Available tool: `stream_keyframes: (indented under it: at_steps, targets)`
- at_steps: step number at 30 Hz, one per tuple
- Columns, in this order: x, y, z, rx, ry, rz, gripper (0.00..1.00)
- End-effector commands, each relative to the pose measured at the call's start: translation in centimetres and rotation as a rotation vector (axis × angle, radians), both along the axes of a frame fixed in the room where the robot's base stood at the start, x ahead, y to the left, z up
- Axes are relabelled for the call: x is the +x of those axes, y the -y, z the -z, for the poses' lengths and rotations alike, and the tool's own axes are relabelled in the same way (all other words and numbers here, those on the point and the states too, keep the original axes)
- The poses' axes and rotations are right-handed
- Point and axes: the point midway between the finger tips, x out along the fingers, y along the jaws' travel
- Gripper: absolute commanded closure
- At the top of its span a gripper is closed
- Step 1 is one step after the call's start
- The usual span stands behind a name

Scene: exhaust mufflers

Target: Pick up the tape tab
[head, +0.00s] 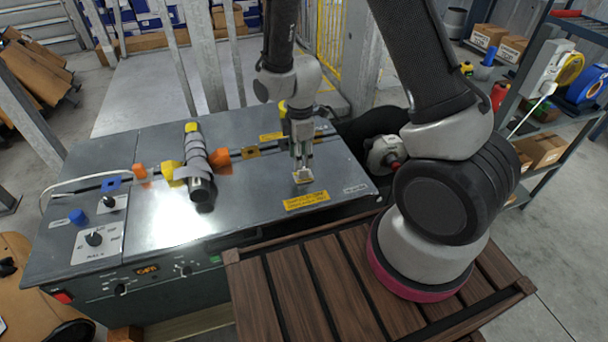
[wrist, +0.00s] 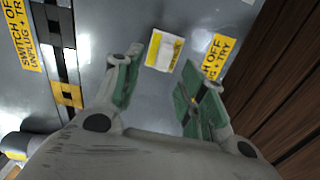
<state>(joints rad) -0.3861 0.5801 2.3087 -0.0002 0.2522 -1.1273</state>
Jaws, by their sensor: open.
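The tape tab appears to be the small white and yellow piece (wrist: 165,51) lying flat on the grey metal machine top in the wrist view. It also shows in the head view (head: 302,178), just below my fingertips. My gripper (head: 300,160) points down over the machine top near its right end. In the wrist view my gripper (wrist: 157,75) is open and empty, with green-padded fingers on either side of a gap. The tab lies beyond the fingertips, in line with the gap. I cannot tell the exact height between fingertips and tab.
A metal muffler cylinder (head: 197,165) sits between yellow and orange blocks on the machine top (head: 240,200). Yellow warning labels (head: 306,201) lie near the tab. A control knob panel (head: 95,240) is at left. A slatted wooden platform (head: 330,290) is in front.

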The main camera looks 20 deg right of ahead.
Motion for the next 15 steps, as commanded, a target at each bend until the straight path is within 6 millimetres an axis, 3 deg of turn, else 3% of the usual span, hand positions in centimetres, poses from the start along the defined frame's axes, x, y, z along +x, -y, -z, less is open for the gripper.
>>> stream_keyframes:
  at_steps: [9, 15]
  targets:
    - [-0.5, 0.6, 4.7, -0.001, -0.003, 0.002, 0.59]
    - [-0.4, 0.6, 5.4, 0.0, 0.0, 0.002, 0.59]
